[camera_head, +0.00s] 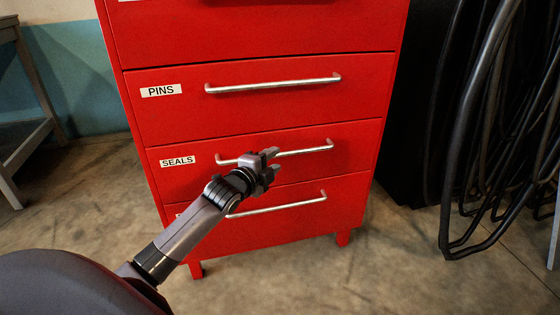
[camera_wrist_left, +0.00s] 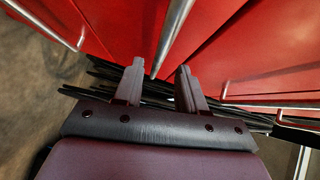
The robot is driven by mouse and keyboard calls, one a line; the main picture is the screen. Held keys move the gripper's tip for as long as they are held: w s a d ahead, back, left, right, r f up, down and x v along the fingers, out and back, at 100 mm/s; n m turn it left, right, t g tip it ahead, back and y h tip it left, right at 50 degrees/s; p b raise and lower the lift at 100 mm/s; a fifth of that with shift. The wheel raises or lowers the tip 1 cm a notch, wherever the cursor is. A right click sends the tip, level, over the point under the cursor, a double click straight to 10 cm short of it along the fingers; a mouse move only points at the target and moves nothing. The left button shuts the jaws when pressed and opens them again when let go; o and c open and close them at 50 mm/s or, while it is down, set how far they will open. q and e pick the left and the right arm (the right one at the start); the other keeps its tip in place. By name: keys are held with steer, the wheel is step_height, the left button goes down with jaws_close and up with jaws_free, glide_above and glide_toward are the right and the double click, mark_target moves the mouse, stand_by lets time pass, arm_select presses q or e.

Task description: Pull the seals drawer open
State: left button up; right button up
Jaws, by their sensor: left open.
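The seals drawer (camera_head: 200,180) is red, with a white SEALS label (camera_head: 177,161), and its front looks flush with the cabinet. Its silver bar handle (camera_head: 310,149) runs across the front, partly hidden by my left gripper (camera_head: 271,165). That gripper is open at the middle of the handle. In the left wrist view, a silver bar (camera_wrist_left: 174,38) runs down into the gap between the two spread fingertips of the left gripper (camera_wrist_left: 159,72). I cannot tell whether the fingers touch it. My right gripper is not in view.
The pins drawer (camera_head: 240,105) with its own handle is above. Another drawer (camera_head: 285,225) with a handle is close below, its label mostly hidden by my arm. Black hoses (camera_head: 475,130) hang at the right. Floor (camera_head: 300,285) before the cabinet is clear.

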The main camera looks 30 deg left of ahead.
mark_target(281, 155)
arm_select(q)
steer(key=shift+w+a+f+b, duration=0.15)
steer(key=shift+w+b, duration=0.15)
steer(key=shift+w, duration=0.4)
steer(key=shift+w+d+f+b, duration=0.1)
steer(key=shift+w+b, duration=0.15)
steer(key=shift+w, duration=0.5)
steer(key=shift+w+a+f+b, duration=0.15)
steer(key=shift+w+b, duration=0.15)
steer(key=shift+w, duration=0.4)
steer(key=shift+d, duration=0.1)
jaws_close()
